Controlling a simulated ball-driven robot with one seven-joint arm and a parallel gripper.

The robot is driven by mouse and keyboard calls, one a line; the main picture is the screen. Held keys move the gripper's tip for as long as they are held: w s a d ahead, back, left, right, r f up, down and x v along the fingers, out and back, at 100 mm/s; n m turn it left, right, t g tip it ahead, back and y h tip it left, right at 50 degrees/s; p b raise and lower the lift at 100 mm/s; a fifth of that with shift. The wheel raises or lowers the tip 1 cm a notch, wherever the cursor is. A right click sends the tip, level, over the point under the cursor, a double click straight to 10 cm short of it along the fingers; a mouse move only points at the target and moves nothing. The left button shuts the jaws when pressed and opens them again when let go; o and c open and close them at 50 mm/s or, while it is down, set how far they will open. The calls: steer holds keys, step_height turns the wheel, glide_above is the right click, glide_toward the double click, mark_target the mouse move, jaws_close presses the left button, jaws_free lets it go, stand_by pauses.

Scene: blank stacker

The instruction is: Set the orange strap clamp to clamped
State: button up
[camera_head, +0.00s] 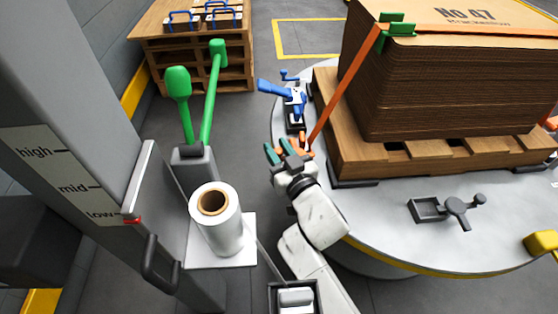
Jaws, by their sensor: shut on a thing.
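An orange strap (343,93) runs over the cardboard stack and slants down its left side to an orange clamp (302,142) at the turntable's left edge. My gripper (281,151), with teal fingertips, is at this clamp and shut on its orange part. The fingers and wrist cover much of the clamp, so its lever position is hard to tell. Green corner protectors (396,25) sit under the strap on top of the stack.
The cardboard stack (430,80) stands on a wooden pallet (350,150) on the round turntable (385,215). A blue-handled clamp (290,95) is just behind my gripper. A film roll (216,220) and green levers (207,95) stand left. A grey crank (455,207) is at right.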

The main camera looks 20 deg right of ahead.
steer(key=h+b, duration=0.1)
steer(key=b, duration=0.2)
steer(key=shift+w+f+m, duration=0.1)
steer(key=shift+f+m, duration=0.2)
jaws_close()
steer(key=shift+r+m+h+b, duration=0.25)
steer(key=shift+m+h+b, duration=0.15)
steer(key=shift+h, duration=0.2)
steer(key=shift+w+h, duration=0.1)
steer(key=shift+h, duration=0.2)
steer(key=shift+m+h, duration=0.4)
steer(key=o, duration=0.9)
jaws_free()
steer(key=shift+d, duration=0.1)
steer(key=shift+n+y, duration=0.3)
steer(key=shift+y, duration=0.4)
